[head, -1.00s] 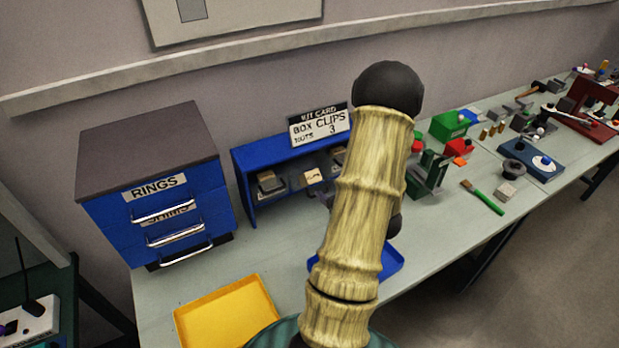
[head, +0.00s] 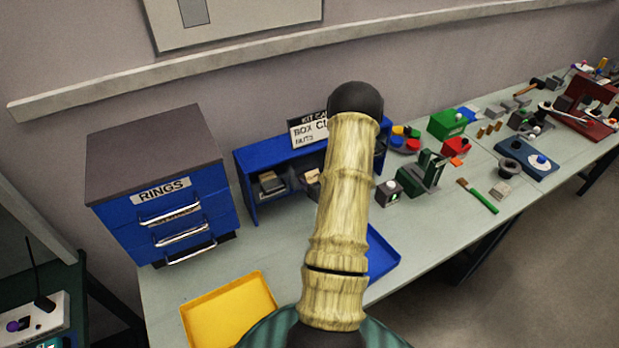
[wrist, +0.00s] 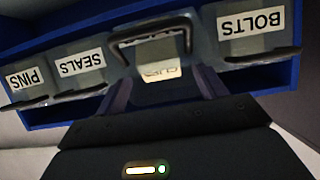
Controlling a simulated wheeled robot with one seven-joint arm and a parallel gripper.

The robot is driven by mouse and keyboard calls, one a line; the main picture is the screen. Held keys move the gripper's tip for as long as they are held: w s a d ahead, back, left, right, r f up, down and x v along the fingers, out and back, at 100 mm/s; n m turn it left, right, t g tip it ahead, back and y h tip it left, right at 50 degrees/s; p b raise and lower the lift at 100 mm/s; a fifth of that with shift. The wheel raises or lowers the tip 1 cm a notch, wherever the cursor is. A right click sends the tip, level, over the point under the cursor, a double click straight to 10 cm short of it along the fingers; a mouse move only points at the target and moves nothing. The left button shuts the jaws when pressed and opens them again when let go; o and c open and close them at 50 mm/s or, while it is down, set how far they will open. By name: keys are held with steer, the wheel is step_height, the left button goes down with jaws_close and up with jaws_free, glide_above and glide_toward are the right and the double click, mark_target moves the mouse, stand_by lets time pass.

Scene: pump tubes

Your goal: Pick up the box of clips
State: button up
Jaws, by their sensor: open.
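The box of clips (wrist: 160,72) shows in the wrist view, its pale label upside down, in the blue shelf unit (wrist: 60,22). A dark handle arches beside its label. My gripper (wrist: 163,88) is open, with one dark finger on each side of the clips label. I cannot tell whether the fingers touch the box. In the head view, my arm hides the gripper and part of the blue shelf unit (head: 262,158). A kit card on top of the unit is partly covered by my arm.
The seals box (wrist: 80,75) and pins box (wrist: 27,84) are on one side, and the bolts box (wrist: 250,45) on the other. A blue drawer cabinet (head: 165,195), yellow tray (head: 228,312) and blue tray (head: 382,252) are near. Tools crowd the bench's right.

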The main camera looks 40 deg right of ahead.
mark_target(313, 176)
steer(key=shift+w+d+p, duration=0.1)
steer(key=shift+w+p, duration=0.3)
steer(key=shift+p, duration=0.1)
steer(key=shift+p+x, duration=1.25)
steer(key=shift+x, duration=1)
steer(key=c, duration=1.1)
